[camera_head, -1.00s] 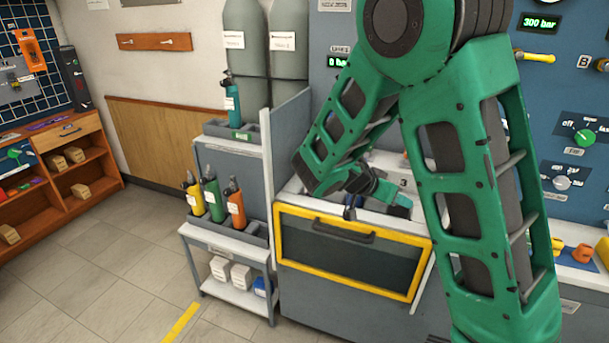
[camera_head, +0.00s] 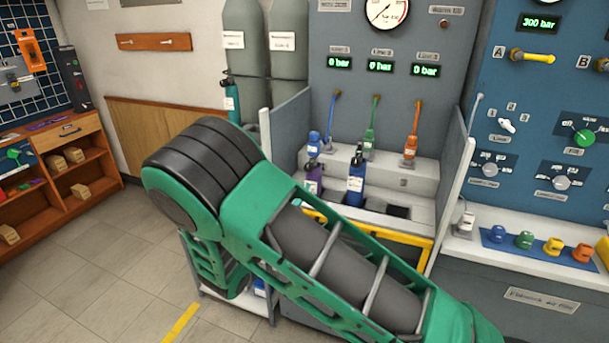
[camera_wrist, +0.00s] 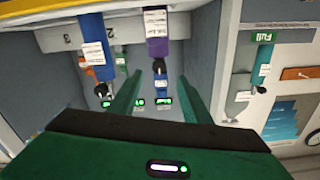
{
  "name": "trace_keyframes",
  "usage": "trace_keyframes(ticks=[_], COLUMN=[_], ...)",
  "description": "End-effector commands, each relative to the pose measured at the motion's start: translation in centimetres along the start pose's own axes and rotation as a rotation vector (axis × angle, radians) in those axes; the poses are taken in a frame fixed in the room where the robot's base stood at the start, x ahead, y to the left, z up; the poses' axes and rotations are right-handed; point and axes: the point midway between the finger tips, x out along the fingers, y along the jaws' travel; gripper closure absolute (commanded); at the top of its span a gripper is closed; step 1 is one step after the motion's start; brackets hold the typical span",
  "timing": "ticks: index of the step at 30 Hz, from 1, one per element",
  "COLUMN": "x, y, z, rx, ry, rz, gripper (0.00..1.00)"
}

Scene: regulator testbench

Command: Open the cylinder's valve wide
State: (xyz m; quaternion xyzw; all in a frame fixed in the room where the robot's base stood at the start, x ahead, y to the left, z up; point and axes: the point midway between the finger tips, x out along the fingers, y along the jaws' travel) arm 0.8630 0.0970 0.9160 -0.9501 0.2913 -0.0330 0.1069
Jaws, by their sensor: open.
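Two gas cylinders stand in the bench bay: a blue one (camera_head: 356,178) with a white label and black valve top, and a purple one (camera_head: 314,180) on its left, below a blue regulator (camera_head: 314,145). In the wrist view, which looks upside down, the purple cylinder (camera_wrist: 157,46) and the blue regulator (camera_wrist: 159,76) lie in line with the gap between my fingers. The blue cylinder (camera_wrist: 93,40) is left of them. My gripper (camera_wrist: 160,88) is open, with nothing seen between its fingers. Whether the valves are open cannot be told.
Green (camera_head: 371,130) and orange (camera_head: 411,140) regulators stand along the bay. Grey side panels (camera_head: 291,130) flank it, with a yellow-framed front (camera_head: 400,238). Line displays (camera_head: 380,67) read 0 bar. A teal cylinder (camera_head: 231,98) stands in the left rack.

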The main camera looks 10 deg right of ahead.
Motion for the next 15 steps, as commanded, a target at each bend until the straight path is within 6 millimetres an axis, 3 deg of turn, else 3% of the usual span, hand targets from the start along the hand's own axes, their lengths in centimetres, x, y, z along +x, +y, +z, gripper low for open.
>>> trace_keyframes(ticks=[9, 15], x=[5.7, 7.8], y=[0.1, 0.1], z=[-0.1, 0.0], rx=[0.0, -0.001], ry=[0.001, 0.0], rz=[0.003, 0.002], gripper=[0.56, 0.56])
